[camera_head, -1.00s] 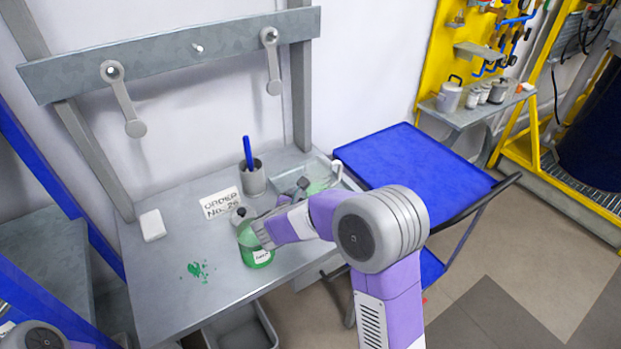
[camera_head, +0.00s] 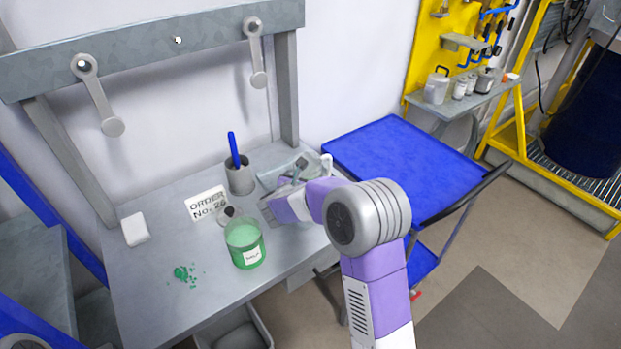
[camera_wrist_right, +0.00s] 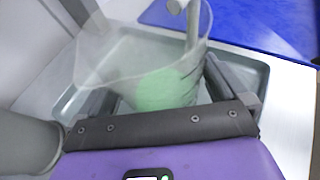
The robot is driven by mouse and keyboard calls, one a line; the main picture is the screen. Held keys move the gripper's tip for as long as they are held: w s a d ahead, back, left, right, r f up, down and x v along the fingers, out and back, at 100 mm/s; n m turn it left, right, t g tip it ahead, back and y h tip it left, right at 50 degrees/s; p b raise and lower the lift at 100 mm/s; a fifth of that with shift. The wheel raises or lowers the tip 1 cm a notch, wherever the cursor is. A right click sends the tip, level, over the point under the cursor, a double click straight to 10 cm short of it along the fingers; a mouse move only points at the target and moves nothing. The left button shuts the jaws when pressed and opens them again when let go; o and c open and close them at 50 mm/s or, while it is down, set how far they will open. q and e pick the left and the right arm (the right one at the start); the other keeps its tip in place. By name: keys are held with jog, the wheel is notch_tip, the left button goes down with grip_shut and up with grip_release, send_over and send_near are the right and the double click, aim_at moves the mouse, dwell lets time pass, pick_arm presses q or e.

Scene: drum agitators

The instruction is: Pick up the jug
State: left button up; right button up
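The jug is clear with green contents near its bottom. In the right wrist view the jug (camera_wrist_right: 150,60) stands in a grey tray, its spout to the left and a grey stem at its upper right. My right gripper (camera_wrist_right: 155,92) has a finger on each side of the jug, with what look like small gaps, so it seems open around it. In the head view my right gripper (camera_head: 280,200) is at the tray (camera_head: 268,178), and the jug is mostly hidden; a white handle (camera_head: 326,165) shows behind my wrist. My left gripper is out of view.
A jar of green material (camera_head: 244,246) stands left of my right gripper, with a knobbed lid (camera_head: 230,213) behind it. A grey cup with a blue-handled tool (camera_head: 240,178), an order card (camera_head: 206,204) and green spilled bits (camera_head: 184,275) are nearby. A blue cart (camera_head: 400,160) stands to the right.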

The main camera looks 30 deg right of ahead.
jog(key=c, duration=0.9)
jog(key=shift+r, duration=0.1)
